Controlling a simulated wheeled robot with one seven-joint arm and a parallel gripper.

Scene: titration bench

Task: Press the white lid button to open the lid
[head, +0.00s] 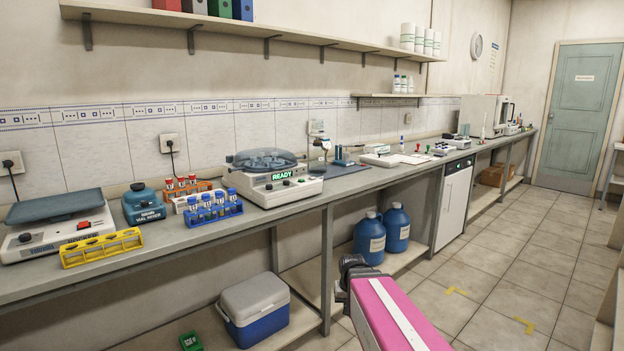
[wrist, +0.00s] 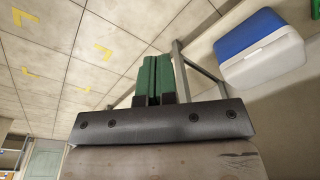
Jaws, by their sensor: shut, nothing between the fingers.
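Blue-capped tubes in a blue rack (head: 213,210) stand left of the centrifuge, with a yellow rack (head: 101,248) further left. A blue cooler (head: 254,308) and blue jugs (head: 369,238) are below the bench top. The tiled floor (head: 500,270) at right is open.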

